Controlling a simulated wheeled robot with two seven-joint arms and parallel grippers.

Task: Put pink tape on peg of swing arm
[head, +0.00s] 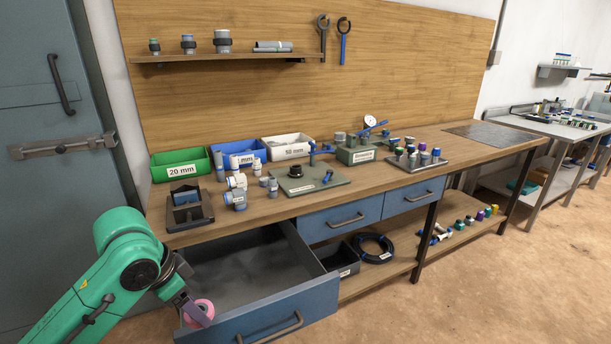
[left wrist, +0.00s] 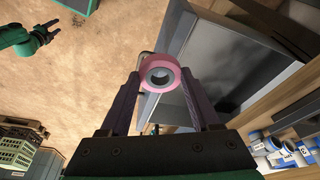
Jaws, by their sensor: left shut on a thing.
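The pink tape (head: 203,310) is a small ring roll with a grey core. My left gripper (head: 192,305) is shut on it, at the left front corner of the open drawer. In the left wrist view the pink tape (left wrist: 160,74) sits between the two dark fingertips, its hole facing the camera. A green arm of mine with a small gripper (left wrist: 50,35) shows at the upper left of that view, too small to judge its fingers.
The open drawer (head: 270,325) juts out below the bench (head: 250,215) and looks empty. Green (head: 180,163), blue and white bins, fittings and a dark stand (head: 189,212) crowd the bench's left half. A coiled black hose (head: 374,248) lies on the lower shelf.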

